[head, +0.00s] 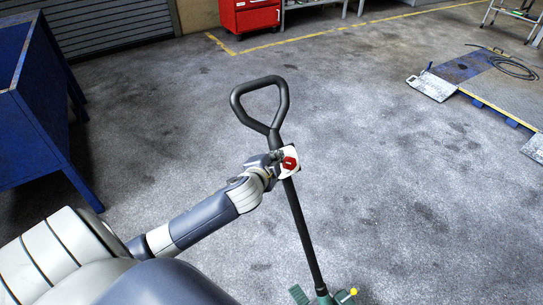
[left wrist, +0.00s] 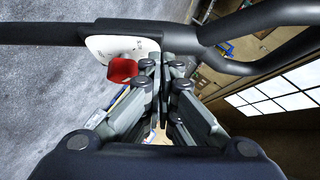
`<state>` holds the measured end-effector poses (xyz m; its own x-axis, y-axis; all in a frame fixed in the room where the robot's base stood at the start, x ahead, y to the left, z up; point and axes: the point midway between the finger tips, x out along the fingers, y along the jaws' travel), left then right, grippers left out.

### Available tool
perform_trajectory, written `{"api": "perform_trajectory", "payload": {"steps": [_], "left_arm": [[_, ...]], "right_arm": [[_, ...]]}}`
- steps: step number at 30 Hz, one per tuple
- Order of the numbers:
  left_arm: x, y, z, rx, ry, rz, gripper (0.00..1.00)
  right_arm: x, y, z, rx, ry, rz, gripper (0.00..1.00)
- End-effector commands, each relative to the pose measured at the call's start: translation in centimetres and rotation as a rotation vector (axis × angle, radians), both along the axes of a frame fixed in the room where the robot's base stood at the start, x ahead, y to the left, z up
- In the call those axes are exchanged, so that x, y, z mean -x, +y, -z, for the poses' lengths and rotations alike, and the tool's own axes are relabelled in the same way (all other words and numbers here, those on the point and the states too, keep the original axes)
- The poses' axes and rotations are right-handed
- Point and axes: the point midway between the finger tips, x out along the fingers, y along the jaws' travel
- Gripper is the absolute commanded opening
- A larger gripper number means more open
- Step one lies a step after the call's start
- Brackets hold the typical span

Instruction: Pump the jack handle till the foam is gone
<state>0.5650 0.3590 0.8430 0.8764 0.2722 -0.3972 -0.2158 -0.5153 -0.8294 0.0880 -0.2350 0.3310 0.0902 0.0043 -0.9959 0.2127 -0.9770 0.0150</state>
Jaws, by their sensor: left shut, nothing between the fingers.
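The jack handle (head: 301,228) is a black shaft with a closed loop grip at its top; it leans up from the green jack (head: 322,298) at the bottom edge. A white plate with a red knob (head: 289,163) sits on the shaft below the loop. My left gripper (head: 277,162) is at this plate, shut and empty. In the left wrist view its fingertips (left wrist: 158,62) are together just below the handle (left wrist: 180,38), beside the red knob (left wrist: 122,70). I cannot tell whether they touch it. No foam shows. My right gripper is not in view.
A blue bench (head: 38,125) stands at the left. A red cabinet (head: 250,17) is at the back. A platform with a yellow edge (head: 500,88) and a coiled cable lies at the right. The grey floor around the handle is clear.

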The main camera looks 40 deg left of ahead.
Motion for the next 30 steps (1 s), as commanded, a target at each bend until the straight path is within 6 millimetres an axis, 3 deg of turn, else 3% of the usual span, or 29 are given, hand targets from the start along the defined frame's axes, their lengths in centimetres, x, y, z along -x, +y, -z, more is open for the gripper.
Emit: {"api": "perform_trajectory", "payload": {"steps": [5, 20, 30], "left_arm": [[-0.5, 1.1, 0.8, 0.001, -0.001, 0.0, 0.0], [-0.9, 1.9, 1.5, 0.006, 0.006, 0.004, 0.0], [-3.6, 7.9, 6.5, 0.106, 0.056, 0.011, 0.0]], "right_arm": [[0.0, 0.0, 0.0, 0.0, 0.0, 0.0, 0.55], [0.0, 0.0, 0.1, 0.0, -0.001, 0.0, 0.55], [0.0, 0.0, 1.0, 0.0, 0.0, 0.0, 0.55]]}}
